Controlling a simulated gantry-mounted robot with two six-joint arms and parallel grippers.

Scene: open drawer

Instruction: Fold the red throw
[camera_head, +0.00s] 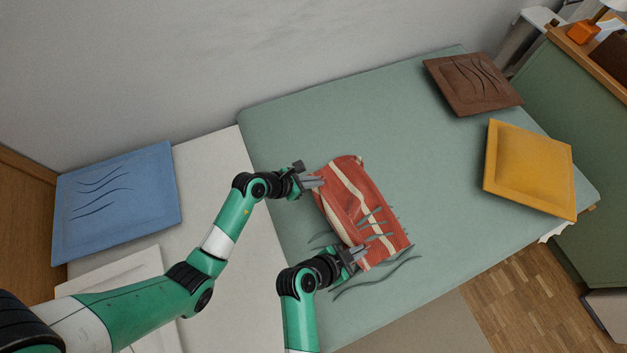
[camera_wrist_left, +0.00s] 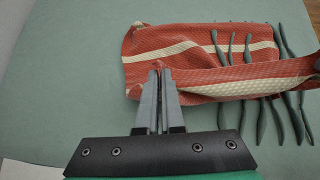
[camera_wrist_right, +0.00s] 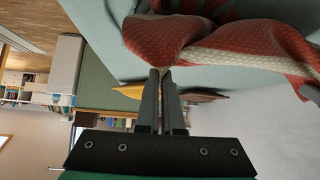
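The red throw (camera_head: 345,190) with cream stripes lies bunched on the green bedspread, partly doubled over on itself. It also shows in the left wrist view (camera_wrist_left: 185,42) and the right wrist view (camera_wrist_right: 170,38). My left gripper (camera_head: 316,181) is at its left edge, fingers shut on a pinch of the cloth, as the left wrist view shows (camera_wrist_left: 160,70). My right gripper (camera_head: 360,253) is at its near corner, fingers shut on a raised corner of the cloth in the right wrist view (camera_wrist_right: 161,72). The layers underneath are hidden.
Dark green wavy strips (camera_head: 385,278) lie on the bedspread (camera_head: 400,120) and show across the throw. A brown cushion (camera_head: 470,85) and a yellow cushion (camera_head: 528,168) lie on the right. A blue cushion (camera_head: 115,200) is far left. The bedspread beyond the throw is clear.

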